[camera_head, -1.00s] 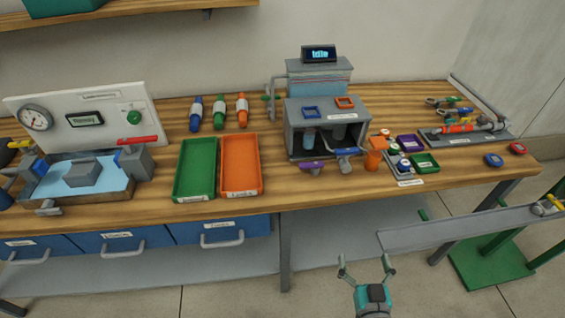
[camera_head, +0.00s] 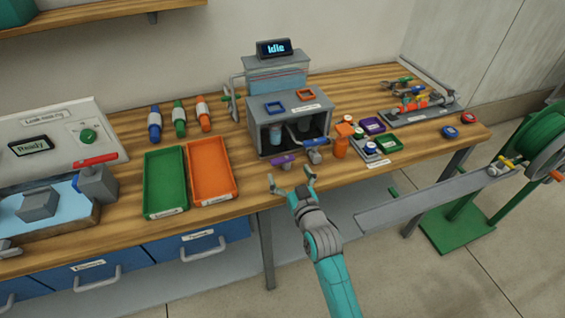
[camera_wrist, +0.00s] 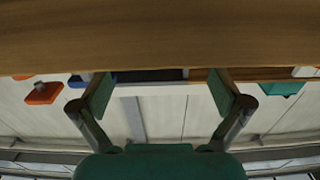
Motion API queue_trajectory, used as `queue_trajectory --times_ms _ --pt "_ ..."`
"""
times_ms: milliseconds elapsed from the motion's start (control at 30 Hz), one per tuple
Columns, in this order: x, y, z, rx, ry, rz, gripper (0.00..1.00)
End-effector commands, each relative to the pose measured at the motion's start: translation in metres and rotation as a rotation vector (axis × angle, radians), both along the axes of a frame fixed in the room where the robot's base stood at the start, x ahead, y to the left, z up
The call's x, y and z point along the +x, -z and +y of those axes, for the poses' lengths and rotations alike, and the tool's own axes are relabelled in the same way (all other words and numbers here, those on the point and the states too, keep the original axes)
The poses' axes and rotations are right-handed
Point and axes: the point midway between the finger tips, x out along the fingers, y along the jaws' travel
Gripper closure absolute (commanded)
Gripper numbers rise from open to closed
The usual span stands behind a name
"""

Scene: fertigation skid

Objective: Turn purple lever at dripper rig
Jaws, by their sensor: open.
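The dripper rig (camera_head: 262,112) is a grey box with an open front and a clear tank on top. Its display reads "Idle". The purple lever (camera_head: 283,160) sits low at the rig's front left in the head view, beside a blue lever (camera_head: 308,141). My gripper (camera_head: 291,180) is open and empty, just on the near side of the purple lever. Whether it is above the table edge or in front of it is hard to tell. In the wrist view the open fingers (camera_wrist: 161,92) have nothing between them that I can identify as the lever.
An orange spray bottle (camera_head: 341,143) stands right of the levers. Green (camera_head: 165,207) and orange (camera_head: 231,188) trays lie to the left. A grey beam (camera_head: 420,205) juts out at the right, near my arm. A wooden surface (camera_wrist: 160,35) fills the top of the wrist view.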

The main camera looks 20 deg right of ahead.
Motion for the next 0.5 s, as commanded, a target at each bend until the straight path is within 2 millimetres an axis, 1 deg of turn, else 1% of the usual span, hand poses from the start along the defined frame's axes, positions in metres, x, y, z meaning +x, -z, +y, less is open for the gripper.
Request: queue_trajectory --times_ms 33,200,333,500 --pt "0.009 -0.001 0.000 0.000 0.000 -0.001 0.00" --pt "0.032 0.000 0.000 0.000 0.000 0.000 0.00" --pt "0.042 0.000 0.000 0.000 0.000 0.001 0.00" --pt "0.047 0.000 0.000 0.000 0.000 0.001 0.00"
